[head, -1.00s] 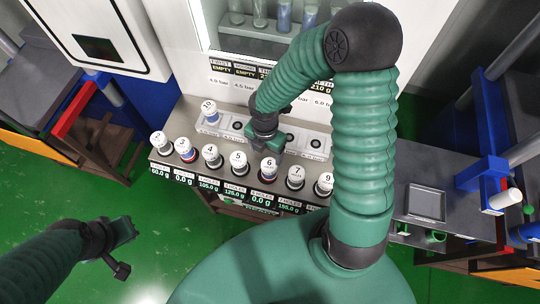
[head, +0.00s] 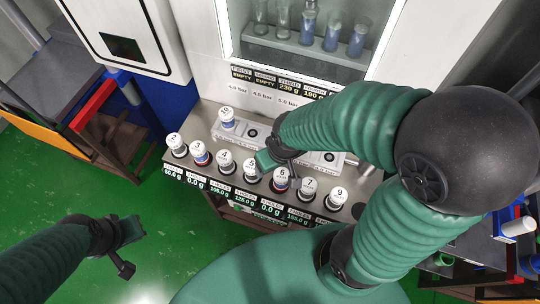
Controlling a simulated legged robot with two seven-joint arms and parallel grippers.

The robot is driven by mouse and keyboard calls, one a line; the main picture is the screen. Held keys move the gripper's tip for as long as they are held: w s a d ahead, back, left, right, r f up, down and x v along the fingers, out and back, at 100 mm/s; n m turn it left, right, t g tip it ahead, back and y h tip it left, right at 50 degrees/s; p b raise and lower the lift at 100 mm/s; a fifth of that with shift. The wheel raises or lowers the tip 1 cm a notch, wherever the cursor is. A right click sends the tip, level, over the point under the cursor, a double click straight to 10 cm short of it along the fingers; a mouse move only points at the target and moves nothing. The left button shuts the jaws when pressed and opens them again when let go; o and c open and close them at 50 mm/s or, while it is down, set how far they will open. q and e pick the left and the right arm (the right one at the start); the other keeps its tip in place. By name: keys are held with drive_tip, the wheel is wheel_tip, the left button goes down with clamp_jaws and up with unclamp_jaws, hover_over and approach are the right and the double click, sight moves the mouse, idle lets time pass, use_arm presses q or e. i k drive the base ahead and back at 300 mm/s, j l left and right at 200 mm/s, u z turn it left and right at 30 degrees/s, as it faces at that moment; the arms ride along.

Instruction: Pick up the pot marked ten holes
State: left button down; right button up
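The pot marked 10 (head: 227,122), white-topped with a blue band, stands upright in the left end of the pale socketed rack (head: 218,136) behind the front row. My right gripper (head: 265,161) is right of and nearer than that pot, above the front row close to pot 5 (head: 250,172), and apart from pot 10. Its fingers point left and I cannot see whether they are open. My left gripper (head: 130,231) is far from the pots, over the green floor at lower left; its finger gap is unclear.
Several numbered pots, such as pot 4 (head: 224,162) and pot 6 (head: 281,178), line the counter's front edge above weight displays. A cabinet with glass tubes (head: 307,24) rises behind the rack. My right arm covers the rack's right part.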

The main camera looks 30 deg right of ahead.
sight(226, 114)
drive_tip(key=i+j, duration=0.35)
drive_tip(key=i, duration=0.15)
drive_tip(key=i+j, duration=0.35)
drive_tip(key=i+u, duration=0.05)
drive_tip(key=i, duration=0.05)
